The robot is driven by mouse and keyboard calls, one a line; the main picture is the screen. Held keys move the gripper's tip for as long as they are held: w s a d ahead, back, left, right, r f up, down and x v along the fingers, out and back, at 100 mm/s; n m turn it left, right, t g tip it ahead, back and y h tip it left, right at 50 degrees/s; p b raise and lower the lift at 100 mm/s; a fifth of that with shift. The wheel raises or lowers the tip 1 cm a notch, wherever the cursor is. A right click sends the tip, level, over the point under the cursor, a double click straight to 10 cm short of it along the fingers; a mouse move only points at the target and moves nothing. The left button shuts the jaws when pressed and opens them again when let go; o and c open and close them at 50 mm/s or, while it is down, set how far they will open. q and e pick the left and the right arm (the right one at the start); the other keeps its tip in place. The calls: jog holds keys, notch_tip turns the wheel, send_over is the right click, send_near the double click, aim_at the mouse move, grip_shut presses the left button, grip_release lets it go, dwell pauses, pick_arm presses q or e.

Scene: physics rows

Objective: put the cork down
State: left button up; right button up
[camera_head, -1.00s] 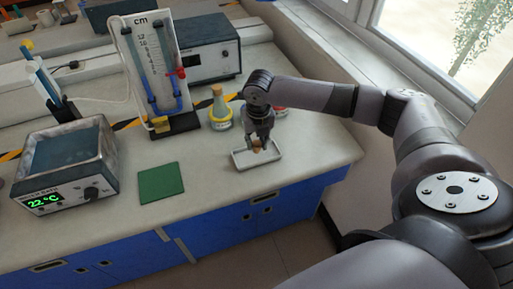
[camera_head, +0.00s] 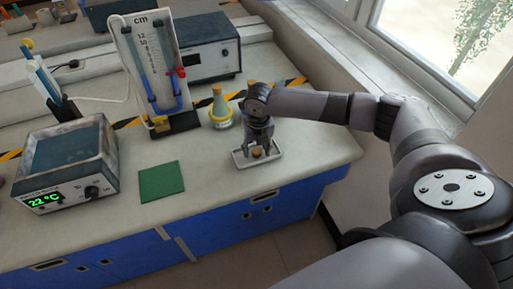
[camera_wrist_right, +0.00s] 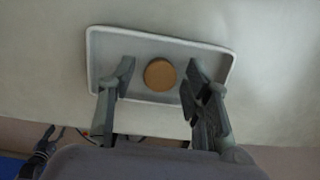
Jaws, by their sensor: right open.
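The cork (camera_head: 258,153) is a small brown round piece lying in a shallow white tray (camera_head: 238,158) near the front right of the bench. In the right wrist view the cork (camera_wrist_right: 160,74) shows as a tan disc inside the tray (camera_wrist_right: 112,40). My right gripper (camera_head: 259,150) is over the tray. In the right wrist view its two fingers (camera_wrist_right: 158,82) stand apart on either side of the cork, with a gap on both sides. My left gripper is not in view.
A corked flask with a yellow ring (camera_head: 220,108) stands just behind the tray. A green mat (camera_head: 162,182) lies to the left, with a water bath (camera_head: 64,160) beyond it. A manometer board (camera_head: 155,70) and a dark box (camera_head: 203,50) stand behind. Bare bench lies between mat and tray.

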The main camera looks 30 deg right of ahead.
aim_at(258, 154)
jog(key=shift+r, duration=0.1)
notch_tip(258, 154, up, 12)
jog(key=s, duration=0.1)
jog(key=shift+s+a+b, duration=0.2)
jog(key=shift+a+b, duration=0.05)
jog(key=shift+b, duration=0.05)
dwell(0.6)
